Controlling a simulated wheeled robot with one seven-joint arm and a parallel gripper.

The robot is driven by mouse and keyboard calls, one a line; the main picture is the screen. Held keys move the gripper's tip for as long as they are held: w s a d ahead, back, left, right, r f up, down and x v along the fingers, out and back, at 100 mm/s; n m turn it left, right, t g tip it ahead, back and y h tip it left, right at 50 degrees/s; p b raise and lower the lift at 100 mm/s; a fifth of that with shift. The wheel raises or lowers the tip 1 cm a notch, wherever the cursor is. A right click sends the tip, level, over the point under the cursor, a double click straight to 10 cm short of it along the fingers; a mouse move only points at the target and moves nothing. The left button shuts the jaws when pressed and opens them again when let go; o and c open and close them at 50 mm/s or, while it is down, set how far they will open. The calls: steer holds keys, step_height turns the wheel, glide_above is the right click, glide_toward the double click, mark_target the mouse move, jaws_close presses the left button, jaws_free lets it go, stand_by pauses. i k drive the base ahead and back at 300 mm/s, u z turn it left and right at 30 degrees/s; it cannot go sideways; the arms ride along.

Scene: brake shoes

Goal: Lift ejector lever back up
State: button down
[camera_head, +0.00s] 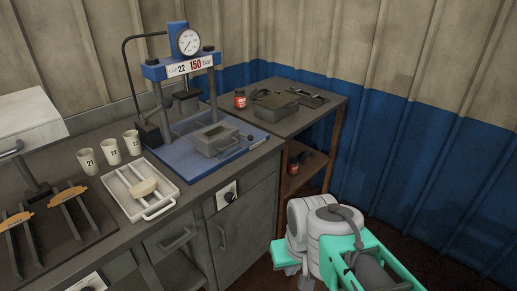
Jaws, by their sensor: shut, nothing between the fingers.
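The blue press (187,68) stands on the bench left of centre, with a round gauge on top. A grey mould box (214,139) with a front handle sits on its blue base plate. A short lever-like bar (258,144) lies low at the front right of that plate; I cannot tell for certain that it is the ejector lever. Another lever with a round dark knob (167,103) is at the press's left side. My white and turquoise arm is at the lower right, well apart from the press. I cannot make out any gripper fingers.
A white tray (156,212) holds a tan piece, with several numbered cups (111,152) behind it. A rack with brake shoes (67,196) is at the left. A side table (318,112) carries a red jar (240,99) and dark parts. The floor lies open beyond the bench.

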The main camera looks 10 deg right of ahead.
mark_target(250, 137)
steer(key=u, duration=0.35)
steer(key=i, duration=1.25)
steer(key=u, duration=0.2)
